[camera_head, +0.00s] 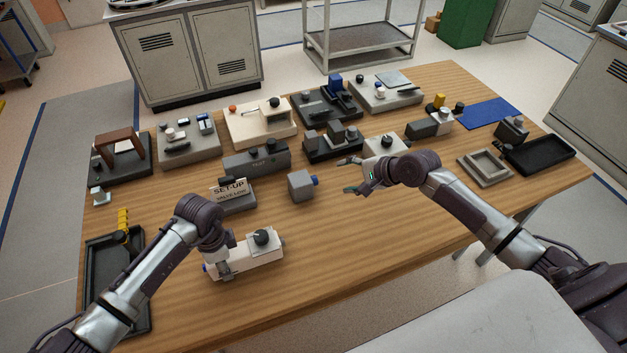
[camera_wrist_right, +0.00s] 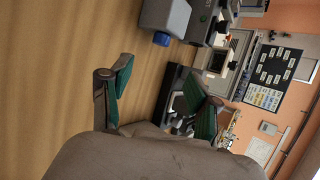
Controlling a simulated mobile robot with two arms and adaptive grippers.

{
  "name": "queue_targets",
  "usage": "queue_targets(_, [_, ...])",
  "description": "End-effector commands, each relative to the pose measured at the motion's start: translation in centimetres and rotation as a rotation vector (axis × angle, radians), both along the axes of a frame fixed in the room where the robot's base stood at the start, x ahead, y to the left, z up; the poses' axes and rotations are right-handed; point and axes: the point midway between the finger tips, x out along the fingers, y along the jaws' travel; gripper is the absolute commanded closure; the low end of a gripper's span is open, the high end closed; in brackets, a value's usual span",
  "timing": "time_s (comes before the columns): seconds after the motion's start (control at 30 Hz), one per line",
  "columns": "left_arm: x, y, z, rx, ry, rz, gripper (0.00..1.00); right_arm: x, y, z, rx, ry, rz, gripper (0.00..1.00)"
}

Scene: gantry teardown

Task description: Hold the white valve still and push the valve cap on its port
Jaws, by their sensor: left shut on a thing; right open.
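The white valve (camera_head: 250,262) lies on the wooden table at the front left, with a black knob (camera_head: 262,238) on top. A small blue part (camera_head: 206,267) shows at its left end; I cannot tell whether it is the valve cap or how it sits on the port. My left gripper (camera_head: 223,268) is shut on the left part of the valve and hides some of it. My right gripper (camera_head: 350,175) is open and empty above the table, well to the right of and behind the valve. Its spread fingers also show in the right wrist view (camera_wrist_right: 165,90).
A grey block (camera_head: 301,186) with a blue end (camera_head: 315,181) stands left of my right gripper. A black tray (camera_head: 110,250) is at the left. Several fixtures line the back. The table's front middle is clear.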

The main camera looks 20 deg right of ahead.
Motion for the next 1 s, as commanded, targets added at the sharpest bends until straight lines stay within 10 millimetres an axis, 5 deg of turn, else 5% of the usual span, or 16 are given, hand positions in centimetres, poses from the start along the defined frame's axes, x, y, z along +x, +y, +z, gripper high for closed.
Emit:
queue_targets(0.7, [0.0, 0.0, 0.0, -0.001, -0.001, 0.000, 0.97, 6.4, 3.8, -6.3, 0.001, -0.001, -0.001, 0.39])
queue_targets(1.0, [0.0, 0.0, 0.0, 0.000, -0.001, 0.000, 0.97, 7.6, 4.5, -7.5, -0.001, -0.002, 0.001, 0.39])
